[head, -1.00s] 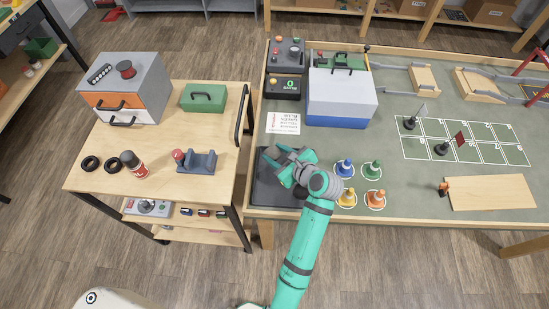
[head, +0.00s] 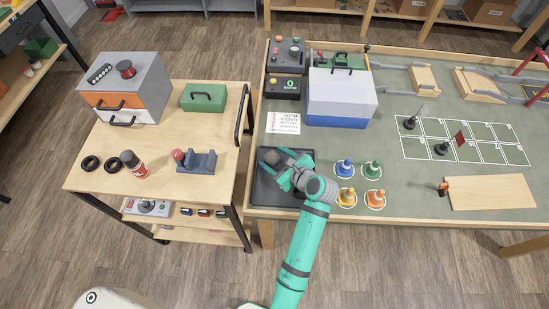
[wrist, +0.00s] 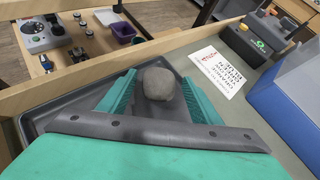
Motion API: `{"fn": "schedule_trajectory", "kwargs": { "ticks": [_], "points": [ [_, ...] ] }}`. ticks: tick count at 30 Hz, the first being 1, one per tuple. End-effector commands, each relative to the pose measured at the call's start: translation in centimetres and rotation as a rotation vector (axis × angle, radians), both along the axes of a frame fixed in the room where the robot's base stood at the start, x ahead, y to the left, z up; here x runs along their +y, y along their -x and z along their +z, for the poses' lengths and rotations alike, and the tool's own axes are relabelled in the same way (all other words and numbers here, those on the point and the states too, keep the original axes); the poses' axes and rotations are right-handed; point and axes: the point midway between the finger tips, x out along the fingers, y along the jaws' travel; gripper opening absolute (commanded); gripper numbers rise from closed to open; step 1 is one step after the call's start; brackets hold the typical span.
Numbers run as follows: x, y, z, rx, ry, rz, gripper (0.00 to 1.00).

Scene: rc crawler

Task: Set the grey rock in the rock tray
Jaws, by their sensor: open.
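The grey rock (wrist: 158,84) lies in the dark rock tray (wrist: 62,104), towards its far side in the wrist view. The tray sits at the near left corner of the green-topped table, and its rim also shows in the head view (head: 262,192). My gripper (wrist: 158,92) is open over the tray, with one teal finger on each side of the rock. A gap shows between the rock and each finger. In the head view my gripper (head: 274,168) and arm cover part of the tray, and the rock (head: 271,157) is small there.
A printed card (head: 284,123) lies behind the tray, with a blue and grey box (head: 341,98) beyond it. Coloured cones (head: 345,168) stand to the tray's right. A wooden cart (head: 160,150) is to the left.

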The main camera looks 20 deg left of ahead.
Motion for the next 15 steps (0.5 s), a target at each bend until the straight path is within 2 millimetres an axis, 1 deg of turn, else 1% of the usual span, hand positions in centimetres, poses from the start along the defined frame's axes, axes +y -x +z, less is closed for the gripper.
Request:
{"fn": "schedule_trajectory", "kwargs": {
  "ticks": [2, 5, 8, 15],
  "points": [
    [-0.1, 0.0, 0.3, -0.001, 0.001, 0.0, 0.58],
    [-0.8, 0.4, 0.7, -0.001, 0.0, -0.003, 0.58],
    [-1.9, 1.1, 1.5, -0.003, 0.0, -0.003, 0.58],
    [-5.4, 3.5, 4.0, -0.002, 0.001, -0.003, 0.58]
  ]
}}
